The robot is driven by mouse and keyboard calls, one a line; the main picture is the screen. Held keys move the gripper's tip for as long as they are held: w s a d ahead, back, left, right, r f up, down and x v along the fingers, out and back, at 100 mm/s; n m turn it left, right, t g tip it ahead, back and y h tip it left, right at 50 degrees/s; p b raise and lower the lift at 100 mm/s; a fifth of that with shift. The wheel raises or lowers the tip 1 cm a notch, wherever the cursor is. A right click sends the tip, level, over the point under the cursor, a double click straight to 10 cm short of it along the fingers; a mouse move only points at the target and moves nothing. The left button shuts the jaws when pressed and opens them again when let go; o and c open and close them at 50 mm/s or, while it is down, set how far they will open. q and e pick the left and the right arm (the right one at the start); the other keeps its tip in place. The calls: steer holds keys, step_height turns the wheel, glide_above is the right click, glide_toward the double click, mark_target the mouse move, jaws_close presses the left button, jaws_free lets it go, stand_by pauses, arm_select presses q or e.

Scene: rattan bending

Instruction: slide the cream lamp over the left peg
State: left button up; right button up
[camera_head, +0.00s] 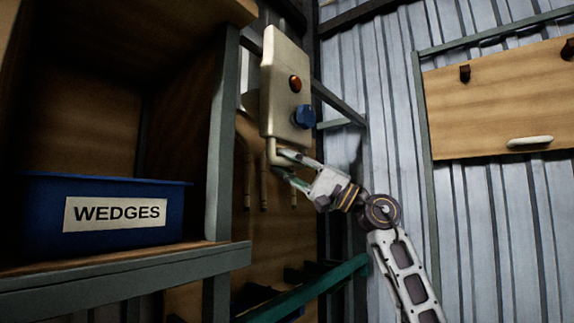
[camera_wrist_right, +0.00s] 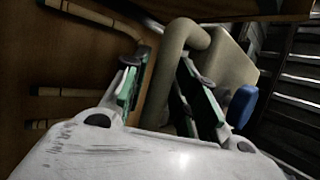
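A dark left peg (camera_head: 465,73) and a dark right peg (camera_head: 567,48) stick out of a wooden board on the right wall. A small cream oblong piece (camera_head: 530,141) shows low on that board; I cannot tell if it is the cream lamp. My right gripper (camera_head: 277,162) is at the bent cream pipe (camera_wrist_right: 165,90) under a cream box (camera_head: 286,88) with a red button and a blue knob. In the right wrist view its fingers (camera_wrist_right: 165,65) stand apart on both sides of the pipe, apparently without gripping it. My left gripper is out of view.
A blue bin (camera_head: 35,215) labelled WEDGES sits on a wooden shelf (camera_head: 120,262) at left. Several hooked canes (camera_wrist_right: 65,92) hang on a wooden panel beside my right gripper. A green rail (camera_head: 310,287) runs below it. Open space lies before the corrugated wall.

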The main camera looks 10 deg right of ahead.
steer(key=v, duration=1.1)
steer(key=shift+s+d+f, duration=0.2)
steer(key=shift+d, duration=0.05)
stand_by(0.5)
